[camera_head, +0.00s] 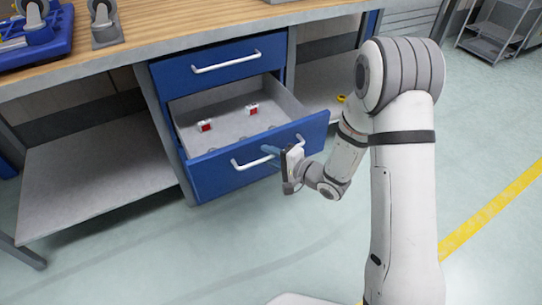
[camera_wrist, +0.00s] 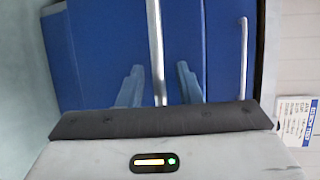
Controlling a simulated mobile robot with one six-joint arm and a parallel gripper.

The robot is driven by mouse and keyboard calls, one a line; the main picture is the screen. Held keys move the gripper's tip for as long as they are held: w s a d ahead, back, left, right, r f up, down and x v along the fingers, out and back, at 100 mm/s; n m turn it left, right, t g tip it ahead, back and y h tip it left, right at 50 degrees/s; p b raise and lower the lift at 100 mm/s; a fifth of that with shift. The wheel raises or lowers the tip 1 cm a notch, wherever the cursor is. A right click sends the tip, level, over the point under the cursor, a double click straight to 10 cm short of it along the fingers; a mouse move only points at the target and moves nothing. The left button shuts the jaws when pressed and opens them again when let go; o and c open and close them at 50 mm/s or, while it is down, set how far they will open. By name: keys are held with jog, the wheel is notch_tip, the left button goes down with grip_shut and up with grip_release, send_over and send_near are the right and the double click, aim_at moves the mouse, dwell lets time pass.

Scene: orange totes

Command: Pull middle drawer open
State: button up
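The open drawer, just below the top drawer, has a blue front (camera_head: 215,180) and a white bar handle (camera_head: 250,163). It stands pulled well out, showing its grey inside. My gripper (camera_head: 271,151) is at the right part of this handle. In the wrist view, the two blue fingers of my gripper (camera_wrist: 159,70) stand on either side of the white handle bar (camera_wrist: 155,25). A gap shows between the bar and each finger, so the gripper looks open around the handle. The handle's far end is out of the wrist view.
The closed top drawer (camera_head: 220,75) has its own handle (camera_head: 226,62), also in the wrist view (camera_wrist: 243,60). Small red-and-white items (camera_head: 206,125) lie inside the open drawer. A wooden worktop (camera_head: 190,28) lies above. Free floor (camera_head: 130,260) lies in front.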

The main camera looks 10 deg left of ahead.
jog(key=p+v, duration=0.2)
jog(key=v, duration=0.5)
jog(key=shift+s+d, duration=0.2)
jog(key=shift+d, duration=0.15)
jog(key=w+d+r+n+t+h+p, duration=0.1)
jog(key=w+d+r+n+h+p, duration=0.1)
jog(key=d+r+h+p, duration=0.65)
jog(key=w+d+r+n+t+h+p, duration=0.15)
jog(key=d+r+h+p, duration=0.3)
jog(key=d+r, duration=0.7)
jog(key=s+d+r+g+h+p, duration=0.25)
jog(key=s+r+p, duration=0.4)
jog(key=r, duration=0.55)
jog(key=s+r+n+g+p, duration=0.1)
jog(key=s+r+g+p, duration=0.1)
jog(key=s+r, duration=0.2)
jog(key=s+r+n+g+y+p, duration=0.1)
jog(key=s+r+p, duration=0.2)
jog(key=s, duration=0.7)
notch_tip(320, 180, up, 3)
jog(key=shift+d+f+g, duration=0.2)
jog(key=shift+d+g, duration=0.1)
jog(key=shift+g, duration=0.1)
